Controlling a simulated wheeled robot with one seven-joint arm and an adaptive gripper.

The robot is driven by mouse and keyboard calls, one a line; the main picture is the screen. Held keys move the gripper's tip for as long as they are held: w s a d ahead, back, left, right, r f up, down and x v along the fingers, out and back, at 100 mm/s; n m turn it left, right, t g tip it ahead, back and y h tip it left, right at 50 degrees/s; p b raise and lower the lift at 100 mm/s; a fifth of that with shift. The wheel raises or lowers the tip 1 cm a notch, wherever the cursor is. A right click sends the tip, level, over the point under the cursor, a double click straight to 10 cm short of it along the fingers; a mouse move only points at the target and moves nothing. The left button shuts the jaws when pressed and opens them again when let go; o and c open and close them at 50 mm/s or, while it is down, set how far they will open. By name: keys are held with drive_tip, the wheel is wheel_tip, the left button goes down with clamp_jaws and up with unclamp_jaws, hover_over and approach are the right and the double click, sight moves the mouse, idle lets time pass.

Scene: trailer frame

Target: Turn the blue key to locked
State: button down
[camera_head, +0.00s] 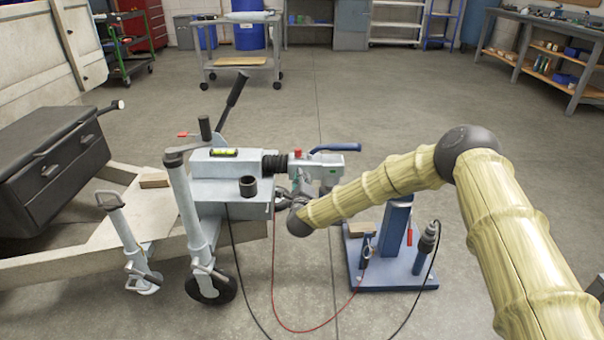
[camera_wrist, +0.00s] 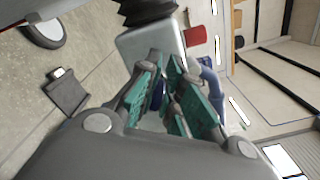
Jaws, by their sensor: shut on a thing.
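The light-grey coupling head (camera_head: 322,172) sits at the front end of the trailer drawbar, with a blue handle (camera_head: 335,148) on top. My gripper (camera_head: 300,178) is at its near side, below a red knob (camera_head: 297,153). In the wrist view its teal-padded fingers (camera_wrist: 166,96) are closed around the small dark-blue key (camera_wrist: 158,96), which shows only in part between the pads. The coupling housing (camera_wrist: 150,44) is just beyond the fingertips. The key is hidden in the head view, and I cannot tell which way it is turned.
A blue stand (camera_head: 395,235) with a wide base is under the coupling, near my forearm. A jockey wheel (camera_head: 210,285) and a tall lever (camera_head: 233,95) are to the left. Black and red cables hang below the drawbar. The floor behind the coupling is clear.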

drive_tip(key=n+p, duration=0.1)
drive_tip(key=n, duration=0.2)
drive_tip(key=shift+a+f+n+p, duration=0.1)
drive_tip(key=shift+n+p, duration=0.2)
drive_tip(key=shift+p, duration=0.1)
drive_tip(key=shift+f+n+p, duration=0.25)
drive_tip(key=shift+n+p, duration=0.45)
drive_tip(key=shift+n, duration=0.8)
drive_tip(key=shift+f, duration=0.1)
drive_tip(key=c, duration=1.6)
unclamp_jaws()
drive_tip(key=shift+o, duration=0.2)
drive_tip(key=shift+s, duration=0.1)
drive_tip(key=s, duration=1.1)
drive_tip(key=shift+s, duration=0.4)
